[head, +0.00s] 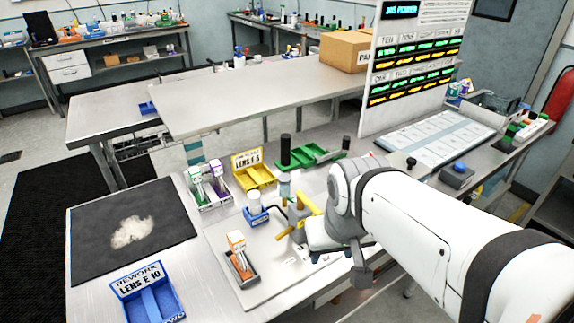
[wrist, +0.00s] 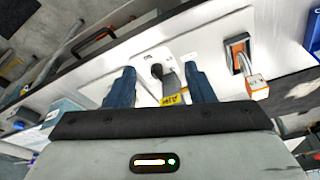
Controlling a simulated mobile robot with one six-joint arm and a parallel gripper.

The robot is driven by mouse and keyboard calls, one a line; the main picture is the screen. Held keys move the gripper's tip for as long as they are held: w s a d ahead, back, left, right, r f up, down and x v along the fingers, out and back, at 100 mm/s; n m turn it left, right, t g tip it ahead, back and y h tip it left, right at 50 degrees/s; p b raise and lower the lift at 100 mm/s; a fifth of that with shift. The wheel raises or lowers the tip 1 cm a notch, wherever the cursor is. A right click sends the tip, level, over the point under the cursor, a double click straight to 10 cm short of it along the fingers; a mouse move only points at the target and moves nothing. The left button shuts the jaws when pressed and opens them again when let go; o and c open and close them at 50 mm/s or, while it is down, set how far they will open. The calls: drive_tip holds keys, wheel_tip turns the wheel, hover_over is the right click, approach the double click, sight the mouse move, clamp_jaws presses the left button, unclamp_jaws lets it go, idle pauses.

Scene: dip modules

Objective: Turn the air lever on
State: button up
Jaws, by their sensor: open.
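The air lever (wrist: 168,80) shows in the wrist view as a grey handle on a dark pivot over a white plate, with a yellow tag (wrist: 172,100) lettered AIR at its near end. My gripper (wrist: 160,68) is open, its two blue fingers standing apart on either side of the lever. I cannot tell whether either finger touches it. The lever is not clear there, as my arm and gripper cover that area.
A yellow-armed fixture (head: 300,226) stands close to my gripper. A blue rework tray (head: 150,297), a dark mat (head: 90,238) and a yellow lens tray (head: 256,176) lie further off.

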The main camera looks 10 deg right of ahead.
drive_tip(key=shift+c, duration=0.6)
drive_tip(key=shift+w+r, duration=0.15)
drive_tip(key=shift+c, duration=0.6)
drive_tip(key=w+d+r+m, duration=0.1)
drive_tip(key=w+r+m, duration=0.1)
drive_tip(key=w+d+r+m+g+p, duration=0.1)
drive_tip(key=w+r+m, duration=0.1)
drive_tip(key=w, duration=0.1)
drive_tip(key=w+r+m+g, duration=0.1)
drive_tip(key=w+r+m, duration=0.1)
drive_tip(key=w, duration=0.1)
drive_tip(key=shift+d+r+y+p, duration=0.25)
drive_tip(key=shift+d+y+p, duration=0.1)
drive_tip(key=shift+d+y, duration=0.05)
drive_tip(key=c, duration=0.8)
drive_tip(key=w+d+r+m, duration=0.1)
drive_tip(key=w+m, duration=0.1)
drive_tip(key=w, duration=0.1)
drive_tip(key=w+d+r+m+g+y+p, duration=0.1)
drive_tip(key=w+d+r+m, duration=0.1)
drive_tip(key=w+m, duration=0.1)
drive_tip(key=w+d+r+m+g, duration=0.1)
drive_tip(key=w+d+m, duration=0.1)
drive_tip(key=w, duration=0.1)
drive_tip(key=shift+d+r+m+y, duration=0.15)
drive_tip(key=shift+r+m+y, duration=0.05)
drive_tip(key=shift+m+y, duration=0.1)
clamp_jaws()
